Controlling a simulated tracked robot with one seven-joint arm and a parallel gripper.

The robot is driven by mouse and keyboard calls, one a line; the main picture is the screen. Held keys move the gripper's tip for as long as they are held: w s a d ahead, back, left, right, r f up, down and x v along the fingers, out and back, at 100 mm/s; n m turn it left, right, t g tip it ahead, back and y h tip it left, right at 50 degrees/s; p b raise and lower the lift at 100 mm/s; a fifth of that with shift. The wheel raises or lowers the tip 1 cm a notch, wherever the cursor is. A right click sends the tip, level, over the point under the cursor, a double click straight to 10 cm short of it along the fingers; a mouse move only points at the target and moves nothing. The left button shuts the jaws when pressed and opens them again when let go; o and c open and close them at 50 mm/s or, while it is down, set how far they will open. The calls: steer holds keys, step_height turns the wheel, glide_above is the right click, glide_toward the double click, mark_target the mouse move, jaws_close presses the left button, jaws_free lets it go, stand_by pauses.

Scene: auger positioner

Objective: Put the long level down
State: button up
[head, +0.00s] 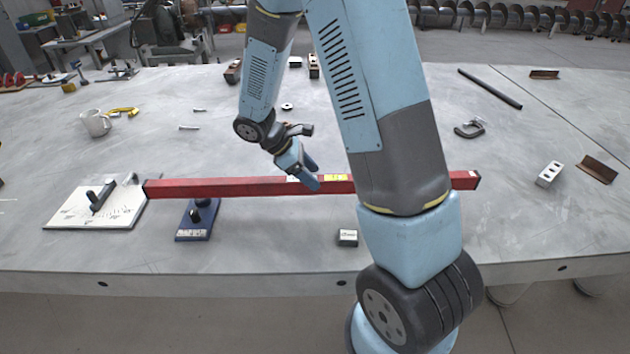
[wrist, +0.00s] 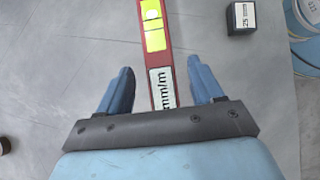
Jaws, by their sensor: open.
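The long level (head: 240,187) is a red bar lying across the table from left to right in the head view, with a yellow vial near its middle. My arm hides part of its right half. My gripper (head: 314,174) is at the level's middle. In the wrist view my gripper (wrist: 160,88) is open, with one blue finger on each side of the level (wrist: 148,45). There is a gap between each finger and the bar. A white "mm/m" label lies between the fingers. I cannot tell whether the fingertips reach below its top.
A blue block with a black knob (head: 197,220) stands just in front of the level's left part. A white board (head: 70,213) lies at its left end. A small dark block (head: 347,238) is in front. A mug (head: 95,123), clamp (head: 470,129) and black rod (head: 490,88) lie farther back.

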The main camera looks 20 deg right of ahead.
steer(key=v, duration=0.8)
steer(key=shift+a+r, duration=0.15)
steer(key=shift+r, duration=0.05)
steer(key=shift+a+r, duration=0.1)
steer(key=shift+r, duration=0.35)
steer(key=s+d+r+m+t+y, duration=0.3)
steer(key=s+r+m, duration=0.4)
steer(key=s+r, duration=0.3)
steer(key=s+d+r+m+t+y, duration=0.3)
steer(key=s+r+m, duration=0.4)
steer(key=s+r, duration=0.3)
steer(key=shift+s+d+r+t+y, duration=0.35)
steer(key=shift+s+t+y, duration=0.25)
steer(key=shift+s+t, duration=0.3)
